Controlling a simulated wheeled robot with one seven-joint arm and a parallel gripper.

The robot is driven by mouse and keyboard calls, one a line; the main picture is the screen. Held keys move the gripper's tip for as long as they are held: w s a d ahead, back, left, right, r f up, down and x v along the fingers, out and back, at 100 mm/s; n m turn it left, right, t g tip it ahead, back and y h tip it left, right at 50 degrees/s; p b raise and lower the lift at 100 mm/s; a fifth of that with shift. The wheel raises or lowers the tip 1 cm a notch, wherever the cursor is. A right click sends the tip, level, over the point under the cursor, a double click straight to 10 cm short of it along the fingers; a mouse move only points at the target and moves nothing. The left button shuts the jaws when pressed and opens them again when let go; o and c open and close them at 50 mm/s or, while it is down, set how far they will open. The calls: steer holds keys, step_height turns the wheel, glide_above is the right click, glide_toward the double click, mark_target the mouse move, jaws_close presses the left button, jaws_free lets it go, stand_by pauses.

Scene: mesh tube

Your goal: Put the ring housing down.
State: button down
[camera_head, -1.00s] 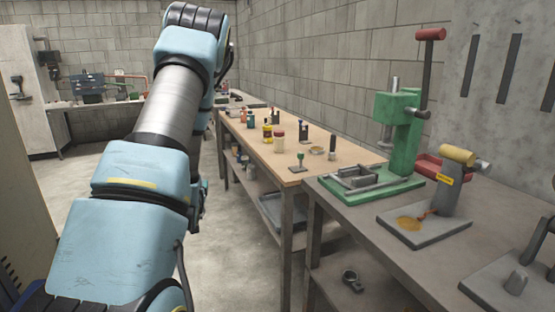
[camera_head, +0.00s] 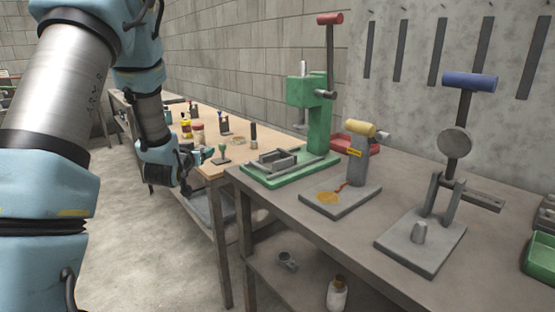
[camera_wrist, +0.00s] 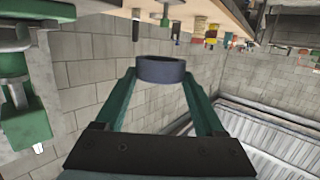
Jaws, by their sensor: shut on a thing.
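The ring housing is a short dark blue-grey ring (camera_wrist: 160,69) in the wrist view. It sits between the two green fingertips of my gripper (camera_wrist: 160,77), which is shut on it. The wrist view looks tilted, with the benches along its top edge. In the head view my gripper (camera_head: 197,157) is at the near end of the wooden bench, left of the green press. The ring cannot be made out clearly there.
The grey bench (camera_head: 340,228) carries a green press (camera_head: 312,110), a yellow-handled tool (camera_head: 358,160) and a blue-handled press (camera_head: 459,150). Bare bench lies between their bases. Small bottles and tools stand on the wooden bench (camera_head: 208,168). A cup (camera_head: 287,260) and bottle (camera_head: 337,294) are on the lower shelf.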

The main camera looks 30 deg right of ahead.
steer(key=s+d+r+m+g+h, duration=0.1)
steer(key=s+d+r, duration=0.2)
steer(key=d, duration=0.3)
steer(key=s+d+r+m+g+h, duration=0.2)
steer(key=s+d+r, duration=0.1)
steer(key=d, duration=0.4)
steer(key=s+d+r+m+g+h, duration=0.2)
steer(key=s+d+r, duration=0.1)
steer(key=d, duration=0.4)
steer(key=shift+s+d+r+b, duration=0.15)
steer(key=shift+s+r+b, duration=0.25)
steer(key=shift+s, duration=0.1)
step_height(320, 180, down, 10)
steer(key=shift+r+p, duration=0.1)
steer(key=shift+p, duration=0.65)
steer(key=shift+c, duration=1.2)
jaws_free()
steer(key=shift+o, duration=1.2)
